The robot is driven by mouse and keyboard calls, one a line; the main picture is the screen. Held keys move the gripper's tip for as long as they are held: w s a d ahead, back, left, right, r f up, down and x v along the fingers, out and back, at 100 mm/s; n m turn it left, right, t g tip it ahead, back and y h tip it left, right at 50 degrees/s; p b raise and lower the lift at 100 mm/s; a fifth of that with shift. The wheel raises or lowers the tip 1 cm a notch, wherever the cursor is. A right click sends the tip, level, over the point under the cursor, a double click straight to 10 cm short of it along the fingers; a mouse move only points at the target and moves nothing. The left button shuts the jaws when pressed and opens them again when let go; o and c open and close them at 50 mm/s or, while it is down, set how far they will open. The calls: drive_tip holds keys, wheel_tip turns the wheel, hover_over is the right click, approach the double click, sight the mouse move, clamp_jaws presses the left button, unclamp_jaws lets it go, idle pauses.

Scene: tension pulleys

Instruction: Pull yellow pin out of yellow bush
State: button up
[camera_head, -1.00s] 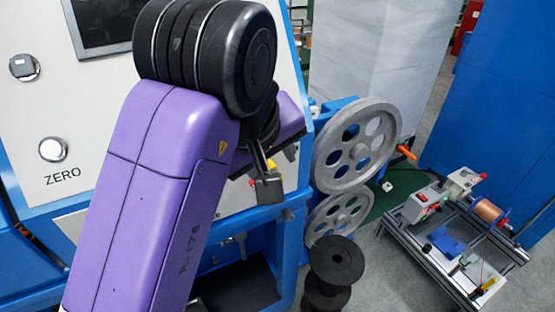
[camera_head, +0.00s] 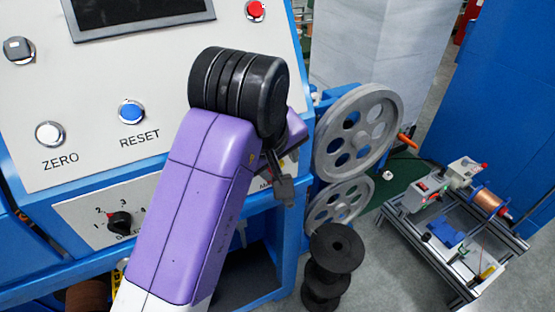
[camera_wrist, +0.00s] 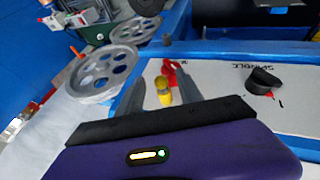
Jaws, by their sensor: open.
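In the wrist view the yellow pin (camera_wrist: 164,97) shows as a rounded yellow end, with the yellow bush (camera_wrist: 161,82) just beyond it on the pale machine panel. My gripper (camera_wrist: 160,92) is open, one dark finger on each side of the yellow parts. Its fingers appear apart from the pin; I cannot tell the exact depth. In the head view my gripper (camera_head: 283,188) is small and dark in front of the panel's right edge. The yellow pin and bush are hidden there behind my arm.
A red part (camera_wrist: 173,70) sits close beside the yellow bush. A black selector knob (camera_wrist: 264,80) stands out from the panel. Large grey pulleys (camera_head: 357,133) stand right of my gripper, with a black spool (camera_head: 335,250) below. A small bench machine (camera_head: 455,225) is farther right.

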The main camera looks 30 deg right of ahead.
drive_tip(key=shift+c, duration=0.4)
clamp_jaws()
drive_tip(key=shift+s+p, duration=0.4)
drive_tip(key=shift+s, duration=1.45)
drive_tip(key=shift+s, duration=0.35)
idle(0.4)
drive_tip(key=shift+s+p, duration=0.4)
drive_tip(key=shift+s, duration=1.6)
